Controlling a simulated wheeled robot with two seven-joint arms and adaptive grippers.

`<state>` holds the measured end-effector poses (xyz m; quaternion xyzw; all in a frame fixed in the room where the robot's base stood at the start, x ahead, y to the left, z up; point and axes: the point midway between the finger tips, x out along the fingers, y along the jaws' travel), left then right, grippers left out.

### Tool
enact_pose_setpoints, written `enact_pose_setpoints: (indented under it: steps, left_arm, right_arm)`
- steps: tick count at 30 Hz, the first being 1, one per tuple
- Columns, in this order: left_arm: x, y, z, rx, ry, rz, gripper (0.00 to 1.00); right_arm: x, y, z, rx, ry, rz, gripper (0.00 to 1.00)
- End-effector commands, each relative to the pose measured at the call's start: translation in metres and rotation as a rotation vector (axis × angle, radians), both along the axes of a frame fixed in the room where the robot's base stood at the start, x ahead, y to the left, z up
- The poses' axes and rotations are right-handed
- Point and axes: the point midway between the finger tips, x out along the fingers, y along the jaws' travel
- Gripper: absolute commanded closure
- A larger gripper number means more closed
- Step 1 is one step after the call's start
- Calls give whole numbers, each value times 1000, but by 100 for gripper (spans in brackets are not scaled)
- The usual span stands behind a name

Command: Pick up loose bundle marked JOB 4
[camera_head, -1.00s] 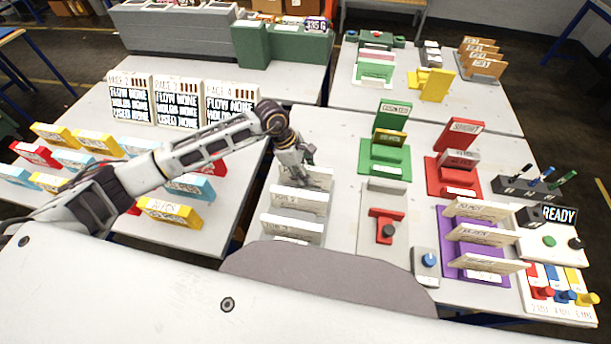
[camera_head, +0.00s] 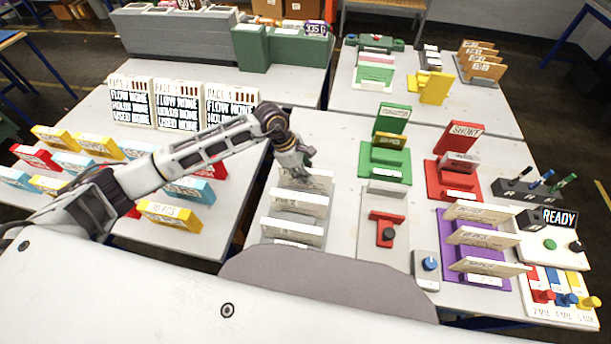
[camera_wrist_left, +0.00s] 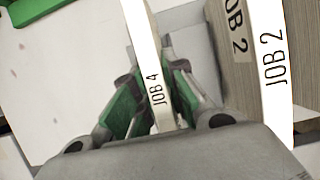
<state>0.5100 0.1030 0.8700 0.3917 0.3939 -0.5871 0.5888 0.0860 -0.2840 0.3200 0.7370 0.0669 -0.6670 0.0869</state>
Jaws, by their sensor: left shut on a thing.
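The bundle marked JOB 4 (camera_wrist_left: 154,70) is a thin pale slab standing on edge between the green finger pads in the left wrist view. My left gripper (camera_wrist_left: 156,104) is shut on it. In the head view the left gripper (camera_head: 303,165) is at the farthest of three pale bundles, whose upper edge (camera_head: 322,176) it partly covers. I cannot tell whether the bundle is lifted off its stand. A bundle marked JOB 2 (camera_wrist_left: 273,65) stands close to its right in the wrist view. My right gripper is not in view.
Two more pale bundles (camera_head: 298,203) stand in front of the gripped one. A green stand (camera_head: 385,160) and a red stand (camera_head: 455,180) are to the right. A red clamp-like part (camera_head: 386,228) sits nearby. Page panels (camera_head: 178,103) stand to the left.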

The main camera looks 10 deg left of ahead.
Motion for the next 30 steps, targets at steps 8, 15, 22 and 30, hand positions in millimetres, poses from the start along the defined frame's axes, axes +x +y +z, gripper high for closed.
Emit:
enact_pose_setpoints:
  steps: [8, 15, 22, 30]
  left_arm:
    - [1, 0, 27, 0, -4, -1, 100]
    - [1, 0, 63, 0, -5, 0, 100]
    - [1, 0, 89, 0, -4, -1, 100]
    - [0, 0, 98, 0, -1, 0, 100]
  right_arm:
    - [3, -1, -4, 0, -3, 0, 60]
    - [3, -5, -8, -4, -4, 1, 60]
    - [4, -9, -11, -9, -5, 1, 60]
    - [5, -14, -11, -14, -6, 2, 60]
